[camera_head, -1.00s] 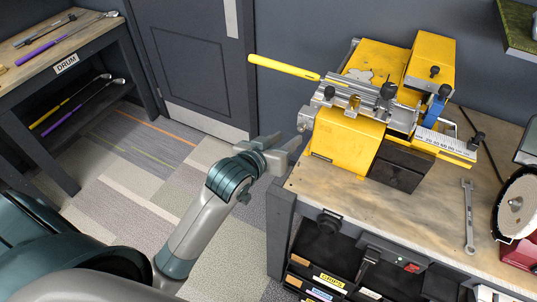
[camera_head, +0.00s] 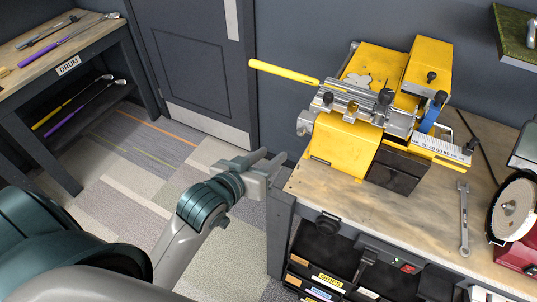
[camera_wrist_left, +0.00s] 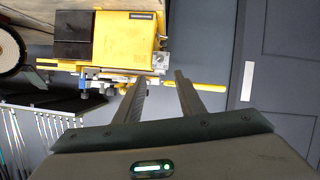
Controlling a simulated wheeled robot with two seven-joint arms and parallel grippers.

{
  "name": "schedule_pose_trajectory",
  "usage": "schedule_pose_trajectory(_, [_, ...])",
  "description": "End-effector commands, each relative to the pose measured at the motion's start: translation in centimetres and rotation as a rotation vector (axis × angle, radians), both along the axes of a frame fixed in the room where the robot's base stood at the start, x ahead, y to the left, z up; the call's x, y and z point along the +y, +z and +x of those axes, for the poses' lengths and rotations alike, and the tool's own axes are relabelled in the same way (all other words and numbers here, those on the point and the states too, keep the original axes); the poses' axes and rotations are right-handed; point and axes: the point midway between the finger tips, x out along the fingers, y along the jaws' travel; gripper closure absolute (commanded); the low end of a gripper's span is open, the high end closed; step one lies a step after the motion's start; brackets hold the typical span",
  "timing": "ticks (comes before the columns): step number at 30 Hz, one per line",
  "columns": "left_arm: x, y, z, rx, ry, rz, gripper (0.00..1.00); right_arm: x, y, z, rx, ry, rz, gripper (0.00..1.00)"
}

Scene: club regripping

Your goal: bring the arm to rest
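My left gripper (camera_head: 272,160) is open and empty. It hangs in the air left of the workbench's front corner, below and apart from the yellow clamping machine (camera_head: 340,145). In the left wrist view both fingers (camera_wrist_left: 162,85) stand apart with nothing between them. A club's yellow grip (camera_head: 283,69) sticks out to the left from the machine's silver clamp; it also shows in the left wrist view (camera_wrist_left: 208,85). The rest of that club is hard to make out. My right gripper is not in view.
The workbench (camera_head: 320,185) carries a wrench (camera_head: 463,218) and a round grinding disc (camera_head: 517,208) at the right. A rack bench (camera_head: 88,50) with several clubs stands at the left. The carpeted floor (camera_head: 130,190) between the benches is clear. A dark door is behind.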

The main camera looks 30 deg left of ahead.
Motion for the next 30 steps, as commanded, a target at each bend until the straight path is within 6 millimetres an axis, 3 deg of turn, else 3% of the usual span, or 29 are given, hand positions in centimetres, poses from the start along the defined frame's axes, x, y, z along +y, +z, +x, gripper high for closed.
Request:
schedule_pose_trajectory(12, [0.0,-0.2,-0.1,0.005,-0.001,0.001,0.64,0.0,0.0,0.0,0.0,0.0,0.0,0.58])
schedule_pose_trajectory(17, [0.1,-2.0,-1.2,0.062,-0.002,0.028,0.64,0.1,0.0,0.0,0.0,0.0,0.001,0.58])
schedule_pose_trajectory(23, [0.5,-8.3,-5.9,0.27,-0.027,0.122,0.64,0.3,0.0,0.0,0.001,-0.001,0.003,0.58])
schedule_pose_trajectory(27, [0.8,-13.2,-11.1,0.461,-0.068,0.201,0.64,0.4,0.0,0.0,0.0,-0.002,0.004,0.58])
schedule_pose_trajectory(30, [0.9,-15.6,-14.4,0.573,-0.102,0.244,0.64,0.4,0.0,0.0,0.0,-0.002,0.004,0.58])
